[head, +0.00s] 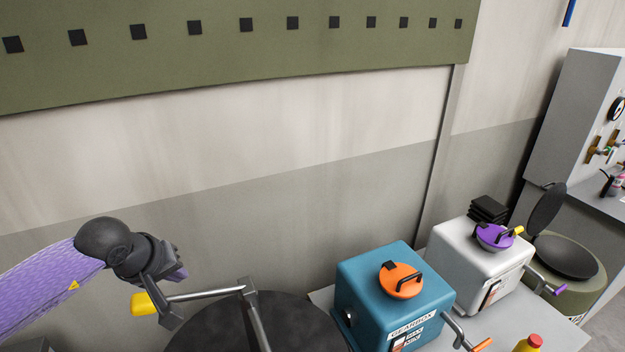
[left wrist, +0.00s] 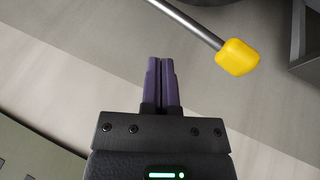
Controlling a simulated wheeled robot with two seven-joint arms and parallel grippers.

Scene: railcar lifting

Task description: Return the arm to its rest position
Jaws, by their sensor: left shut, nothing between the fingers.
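My left arm comes in from the left in the head view, with a purple sleeve and a dark wrist. My left gripper (head: 180,274) is up in front of the wall, close to a metal lever with a yellow knob (head: 142,304). In the left wrist view its purple fingers (left wrist: 161,85) are together with nothing between them. The yellow knob (left wrist: 237,57) is beyond the fingertips to the right, apart from them. My right gripper is not seen.
A dark round drum top (head: 215,325) lies below the lever. A blue gearbox (head: 385,305) with an orange cap and a white box (head: 470,262) with a purple cap stand on a grey table. An olive drum (head: 575,270) with an open lid is at right.

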